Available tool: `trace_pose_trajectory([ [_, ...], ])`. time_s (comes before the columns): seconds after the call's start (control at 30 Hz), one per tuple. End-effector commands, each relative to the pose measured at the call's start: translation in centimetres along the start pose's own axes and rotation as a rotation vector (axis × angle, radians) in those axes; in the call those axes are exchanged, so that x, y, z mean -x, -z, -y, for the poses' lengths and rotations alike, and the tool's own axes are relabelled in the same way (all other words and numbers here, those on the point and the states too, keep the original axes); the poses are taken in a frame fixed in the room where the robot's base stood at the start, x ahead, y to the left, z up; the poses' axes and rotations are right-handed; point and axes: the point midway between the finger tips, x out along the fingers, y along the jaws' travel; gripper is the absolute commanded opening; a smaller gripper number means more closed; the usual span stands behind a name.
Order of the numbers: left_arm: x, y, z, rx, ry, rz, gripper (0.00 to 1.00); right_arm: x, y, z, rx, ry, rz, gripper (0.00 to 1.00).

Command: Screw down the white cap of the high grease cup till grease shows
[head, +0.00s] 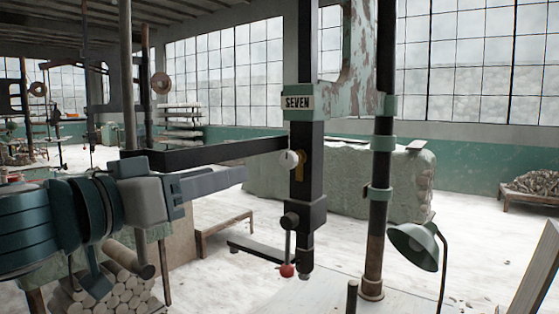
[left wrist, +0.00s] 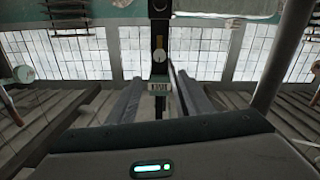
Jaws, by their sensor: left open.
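The white cap (head: 289,159) is a small round knob on the black upright post, below the SEVEN plate (head: 297,102). A yellow-brown part (head: 300,165) shows beside it. No grease can be made out at this size. My left gripper (head: 242,176) is to the left of the cap, apart from it, fingers pointing toward the post. In the left wrist view, which looks upside down, the open fingers (left wrist: 159,78) stand on either side of the post with a gap between them, and the cap (left wrist: 159,56) lies beyond them. My right gripper is not in view.
A black horizontal bar (head: 215,152) joins the post above my left gripper. A lever with a red ball (head: 287,270) hangs lower on the post. A round pipe (head: 376,220) and a green lamp (head: 414,244) stand to the right. A covered clay stack (head: 340,185) is behind.

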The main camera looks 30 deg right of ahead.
Motion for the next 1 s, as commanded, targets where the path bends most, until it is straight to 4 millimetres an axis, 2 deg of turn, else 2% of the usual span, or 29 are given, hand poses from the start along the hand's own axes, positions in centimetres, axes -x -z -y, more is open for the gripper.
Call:
trace_pose_trajectory([
  [0.27,-2.8,0.2,-0.2,-0.001,-0.001,0.002,0.46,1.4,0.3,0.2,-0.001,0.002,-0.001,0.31],
  [0.8,-12.3,0.4,-0.2,-0.002,-0.001,0.001,0.46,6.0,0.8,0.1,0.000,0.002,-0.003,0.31],
  [1.0,-15.3,0.3,-0.1,-0.002,-0.001,0.001,0.46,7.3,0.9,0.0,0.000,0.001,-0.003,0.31],
])
